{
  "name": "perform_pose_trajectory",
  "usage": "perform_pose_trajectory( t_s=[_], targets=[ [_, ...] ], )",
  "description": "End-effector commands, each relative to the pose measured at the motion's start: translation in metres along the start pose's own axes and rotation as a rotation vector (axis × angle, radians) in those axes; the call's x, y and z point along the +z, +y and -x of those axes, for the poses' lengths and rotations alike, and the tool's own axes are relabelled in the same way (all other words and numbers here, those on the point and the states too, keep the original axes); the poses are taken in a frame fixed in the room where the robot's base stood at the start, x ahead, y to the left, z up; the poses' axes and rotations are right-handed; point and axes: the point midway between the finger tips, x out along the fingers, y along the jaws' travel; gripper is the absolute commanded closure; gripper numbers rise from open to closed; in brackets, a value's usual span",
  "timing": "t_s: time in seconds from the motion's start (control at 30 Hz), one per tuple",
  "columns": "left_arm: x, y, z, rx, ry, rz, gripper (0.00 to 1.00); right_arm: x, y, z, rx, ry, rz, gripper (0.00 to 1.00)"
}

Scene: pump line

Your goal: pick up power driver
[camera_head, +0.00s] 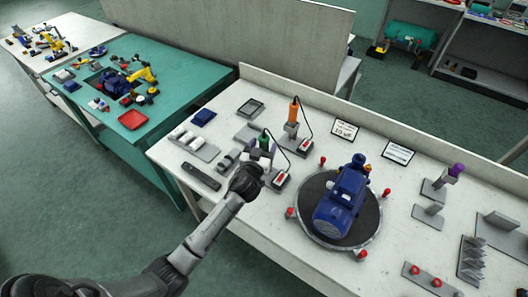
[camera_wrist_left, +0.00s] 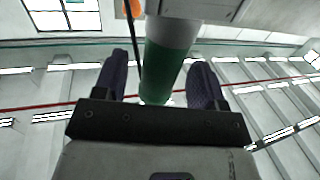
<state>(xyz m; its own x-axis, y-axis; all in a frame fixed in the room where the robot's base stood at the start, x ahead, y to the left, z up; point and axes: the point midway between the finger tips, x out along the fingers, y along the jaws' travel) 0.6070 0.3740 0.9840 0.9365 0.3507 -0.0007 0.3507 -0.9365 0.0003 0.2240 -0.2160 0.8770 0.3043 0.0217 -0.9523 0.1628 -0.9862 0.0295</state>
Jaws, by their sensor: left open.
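A power driver with a green body (camera_head: 264,140) stands upright on a grey stand on the white bench, a cable running from its top to a small box. A second driver with an orange body (camera_head: 293,110) stands upright behind it. My left gripper (camera_head: 260,152) is at the green driver. In the left wrist view, the green body (camera_wrist_left: 168,62) rises between the two open purple fingers (camera_wrist_left: 160,85); I cannot tell whether either finger touches it. Part of the orange driver (camera_wrist_left: 133,9) shows at the top. My right gripper is not in view.
A blue pump (camera_head: 340,203) sits on a round turntable (camera_head: 370,228) with red knobs, right of the gripper. A black bar (camera_head: 201,176) and trays lie to the left. The bench's front left corner is mostly clear.

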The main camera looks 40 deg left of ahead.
Motion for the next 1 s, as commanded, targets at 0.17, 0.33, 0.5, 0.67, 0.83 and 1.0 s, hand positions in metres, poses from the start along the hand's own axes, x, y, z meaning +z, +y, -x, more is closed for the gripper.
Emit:
perform_pose_trajectory(
  t_s=[0.17, 0.33, 0.5, 0.67, 0.83, 1.0],
  targets=[
    [-0.001, 0.001, -0.021, 0.000, 0.001, -0.001, 0.35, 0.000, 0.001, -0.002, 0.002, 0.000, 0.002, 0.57],
    [0.000, 0.000, -0.028, 0.000, 0.000, -0.001, 0.35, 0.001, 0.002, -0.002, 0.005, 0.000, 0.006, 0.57],
    [0.000, 0.000, -0.029, 0.000, 0.000, 0.000, 0.35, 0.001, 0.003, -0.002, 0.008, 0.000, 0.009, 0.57],
    [0.000, 0.000, -0.028, 0.000, 0.000, 0.000, 0.47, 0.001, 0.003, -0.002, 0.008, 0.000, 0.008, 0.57],
    [0.000, 0.000, -0.028, 0.000, 0.000, 0.001, 0.63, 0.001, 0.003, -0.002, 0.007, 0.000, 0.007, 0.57],
    [0.000, 0.000, -0.028, 0.000, 0.000, 0.001, 0.79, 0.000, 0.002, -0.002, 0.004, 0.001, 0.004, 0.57]
  ],
)
